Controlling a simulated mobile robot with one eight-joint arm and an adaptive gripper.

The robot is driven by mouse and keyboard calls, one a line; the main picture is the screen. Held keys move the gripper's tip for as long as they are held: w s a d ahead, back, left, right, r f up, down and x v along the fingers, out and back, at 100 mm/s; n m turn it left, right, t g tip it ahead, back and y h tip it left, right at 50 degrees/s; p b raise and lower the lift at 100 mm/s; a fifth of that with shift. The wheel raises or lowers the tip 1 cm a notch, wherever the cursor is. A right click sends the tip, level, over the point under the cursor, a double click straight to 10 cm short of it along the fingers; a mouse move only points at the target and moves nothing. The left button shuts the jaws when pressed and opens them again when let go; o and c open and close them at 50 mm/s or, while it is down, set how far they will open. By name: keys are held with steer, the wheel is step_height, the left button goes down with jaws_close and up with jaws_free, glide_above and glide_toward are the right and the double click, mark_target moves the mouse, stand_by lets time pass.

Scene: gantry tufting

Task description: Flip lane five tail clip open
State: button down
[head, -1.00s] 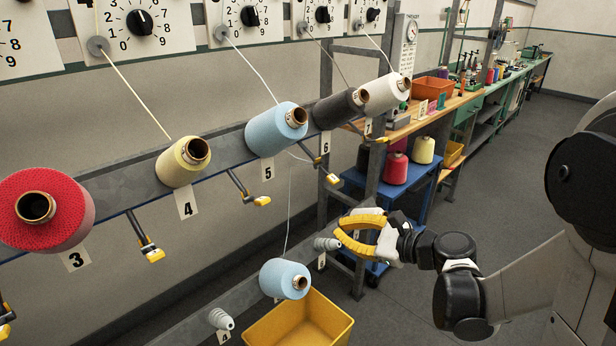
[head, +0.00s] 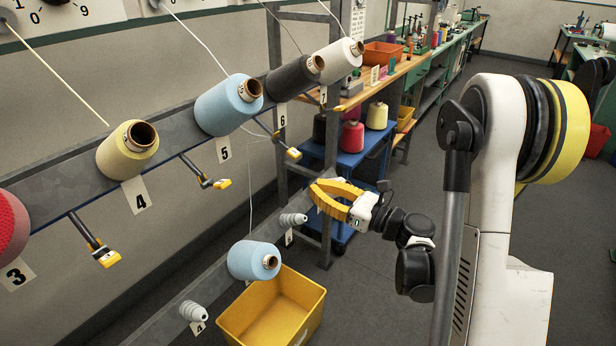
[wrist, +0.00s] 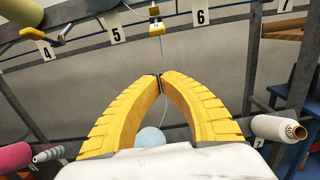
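The label 5 (head: 224,149) hangs under the upper blue cone (head: 226,106) on the rail. A yellow-tipped clip (head: 291,153) on a thin arm sticks out between labels 5 and 6. In the wrist view this clip (wrist: 156,27) is straight ahead, above my fingertips, with a pale thread (wrist: 163,52) running down from it. Whether its jaw is open or shut is unclear. My gripper (head: 315,188), with curved yellow fingers, is below and apart from the clip. Its tips (wrist: 160,76) meet, and it looks empty. The thread passes behind them to the lower blue cone (head: 254,260).
Other yellow clips stick out left of it, one (head: 213,183) near label 5 and one (head: 106,257) near label 4 (head: 140,194). A yellow bin (head: 270,310) stands below the lower rail. A blue cart (head: 348,160) with cones stands behind my gripper. The floor at right is open.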

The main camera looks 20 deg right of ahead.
mark_target(297, 158)
steer(key=b+x, duration=0.2)
steer(key=x, duration=0.7)
steer(key=r, duration=0.1)
steer(key=s+r, duration=0.1)
steer(key=d+r, duration=0.1)
steer(key=shift+s+r, duration=0.15)
steer(key=shift+r, duration=0.2)
steer(key=shift+r+p, duration=0.15)
steer(key=shift+p, duration=0.15)
steer(key=p, duration=0.2)
steer(key=r+g+h+p, duration=0.1)
steer(key=s+r+g+p, duration=0.1)
steer(key=p, duration=0.1)
steer(key=shift+d+r+h+p, duration=0.1)
steer(key=shift+d+h+p, duration=0.2)
steer(key=shift+d+h, duration=0.1)
steer(key=r+g+h+p, duration=0.1)
steer(key=p, duration=0.1)
steer(key=r+g+h+p, duration=0.1)
steer(key=g+p, duration=0.1)
steer(key=p, duration=0.1)
steer(key=shift+s+d, duration=0.1)
steer(key=shift+s, duration=0.15)
steer(key=shift+f, duration=0.45)
